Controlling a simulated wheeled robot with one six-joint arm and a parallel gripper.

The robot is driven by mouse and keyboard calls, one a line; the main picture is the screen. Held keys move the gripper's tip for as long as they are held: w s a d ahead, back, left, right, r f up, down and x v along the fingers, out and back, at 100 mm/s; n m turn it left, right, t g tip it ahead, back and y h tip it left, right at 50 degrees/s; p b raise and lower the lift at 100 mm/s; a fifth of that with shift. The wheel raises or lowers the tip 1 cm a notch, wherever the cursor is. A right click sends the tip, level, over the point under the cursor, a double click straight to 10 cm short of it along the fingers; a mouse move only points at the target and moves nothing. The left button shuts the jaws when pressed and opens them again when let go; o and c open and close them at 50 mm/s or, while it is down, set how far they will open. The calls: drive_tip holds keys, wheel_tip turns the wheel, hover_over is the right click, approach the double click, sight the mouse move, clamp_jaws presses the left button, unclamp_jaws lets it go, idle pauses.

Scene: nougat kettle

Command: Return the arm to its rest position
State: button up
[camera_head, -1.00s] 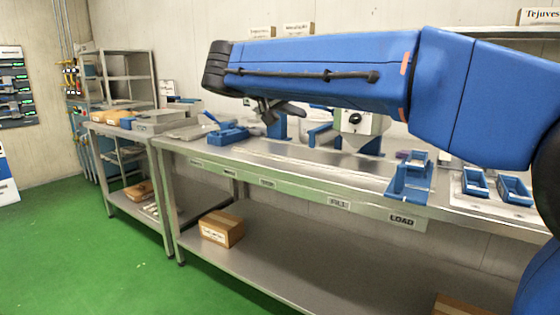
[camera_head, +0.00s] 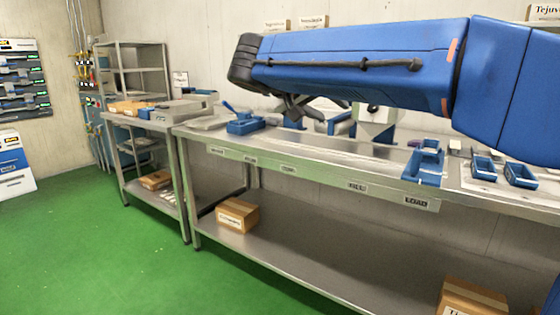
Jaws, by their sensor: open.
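My blue arm reaches in from the right edge and stretches left above the steel workbench. My gripper (camera_head: 297,118) shows as dark fingers under the arm's far end, partly hidden behind the arm link. Its fingers look spread apart, and I see nothing between them. It appears above or in front of the back part of the bench, near a blue stand; I cannot tell the exact gap.
The steel workbench (camera_head: 300,165) carries a blue fixture (camera_head: 245,122), a white machine (camera_head: 376,114), a blue holder (camera_head: 425,162) at LOAD and blue trays (camera_head: 520,175). Cardboard boxes (camera_head: 238,214) lie on its lower shelf. A steel rack (camera_head: 135,70) stands left. Green floor (camera_head: 90,260) is clear.

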drive_tip(key=s+d+f+n+g+y, duration=0.2)
drive_tip(key=s+d+f+g+y, duration=0.2)
drive_tip(key=s+d+f, duration=1)
drive_tip(key=s+d+f+y, duration=0.3)
drive_tip(key=s+f+y, duration=0.2)
drive_tip(key=s+f, duration=1.3)
wheel_tip(320, 180, down, 4)
drive_tip(key=shift+s+r, duration=0.1)
drive_tip(key=shift+s, duration=0.1)
